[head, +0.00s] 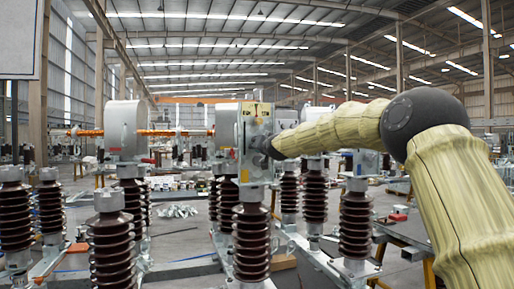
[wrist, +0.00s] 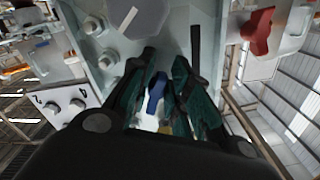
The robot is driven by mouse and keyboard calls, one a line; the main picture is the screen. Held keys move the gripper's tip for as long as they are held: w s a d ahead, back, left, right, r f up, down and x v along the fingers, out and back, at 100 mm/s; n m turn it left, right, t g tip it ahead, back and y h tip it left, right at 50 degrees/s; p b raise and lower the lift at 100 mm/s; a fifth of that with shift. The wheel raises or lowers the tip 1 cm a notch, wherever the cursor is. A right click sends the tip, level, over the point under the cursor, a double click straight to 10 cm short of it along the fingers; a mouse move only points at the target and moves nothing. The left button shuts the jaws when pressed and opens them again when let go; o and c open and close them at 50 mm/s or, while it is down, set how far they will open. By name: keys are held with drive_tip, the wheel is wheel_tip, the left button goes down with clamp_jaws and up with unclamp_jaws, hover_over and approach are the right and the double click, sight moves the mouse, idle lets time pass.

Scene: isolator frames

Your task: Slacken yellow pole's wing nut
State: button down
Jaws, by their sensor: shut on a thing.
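In the wrist view my gripper (wrist: 166,62) has its two teal-lined fingers drawn in around a blue wing-shaped nut (wrist: 157,92). The fingers hide part of the nut and its stud. A small yellow patch (wrist: 165,130) shows lower between the fingers; I cannot tell what it belongs to. In the head view my dark gripper (head: 268,148) is against the grey mechanism housing (head: 256,172), which has yellow marks near its top. The housing stands on a brown ribbed insulator (head: 251,242). No yellow wing nut can be made out.
A red wing-shaped knob (wrist: 257,30) sits on a light plate to the right in the wrist view. Hex bolts (wrist: 108,62) stick out of the plate at left. Other insulators (head: 355,222) and a grey drum-shaped housing (head: 125,130) stand around the mechanism.

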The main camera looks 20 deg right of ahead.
drive_tip(key=shift+f, duration=0.35)
drive_tip(key=c, duration=1.7)
unclamp_jaws()
drive_tip(key=shift+o, duration=0.9)
drive_tip(key=shift+r, duration=0.15)
drive_tip(key=shift+s+r, duration=0.1)
drive_tip(key=s, duration=1.1)
drive_tip(key=shift+s+d, duration=0.25)
drive_tip(key=shift+s, duration=0.15)
